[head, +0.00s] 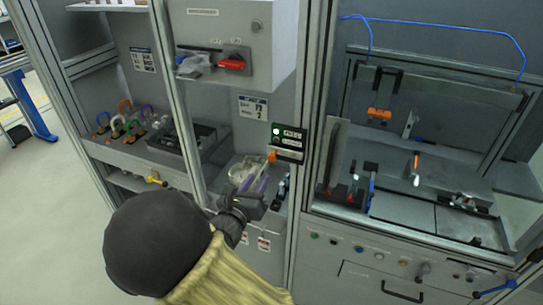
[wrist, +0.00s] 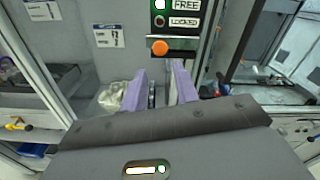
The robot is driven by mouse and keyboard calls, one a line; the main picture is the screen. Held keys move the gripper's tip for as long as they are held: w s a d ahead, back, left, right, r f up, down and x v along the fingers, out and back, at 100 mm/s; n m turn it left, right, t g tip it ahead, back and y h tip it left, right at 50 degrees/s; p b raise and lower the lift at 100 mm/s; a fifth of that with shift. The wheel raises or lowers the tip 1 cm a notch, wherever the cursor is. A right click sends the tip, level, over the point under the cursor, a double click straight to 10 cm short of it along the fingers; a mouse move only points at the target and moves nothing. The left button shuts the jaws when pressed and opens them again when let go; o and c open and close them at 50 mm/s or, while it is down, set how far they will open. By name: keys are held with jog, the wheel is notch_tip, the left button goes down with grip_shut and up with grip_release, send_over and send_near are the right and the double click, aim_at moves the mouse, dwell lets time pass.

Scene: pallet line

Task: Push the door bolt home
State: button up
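The door bolt shows as an orange knob (wrist: 159,47) on a metal bar with a dark slot to its right; the knob also shows in the head view (head: 272,156). It sits just under a black sign (wrist: 177,18) marked FREE and LOCKED. The lamp beside FREE is lit and the one beside LOCKED is dark. My gripper (wrist: 160,74) has purple fingers, spread apart with nothing between them. In the wrist view the knob lies just beyond the fingertips, between them in the picture. In the head view my gripper (head: 262,178) is just below the knob, apparently apart from it.
A frame post (head: 307,110) stands right of the bolt, beside the open machine bay. A grey box with a red switch handle (head: 232,64) hangs above. Coloured padlocks (head: 122,122) stand on the left shelf.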

aim_at(271, 159)
jog(key=p+x, duration=0.2)
jog(key=x, duration=0.9)
jog(key=shift+f, duration=0.1)
jog(key=shift+c, duration=0.2)
grip_shut()
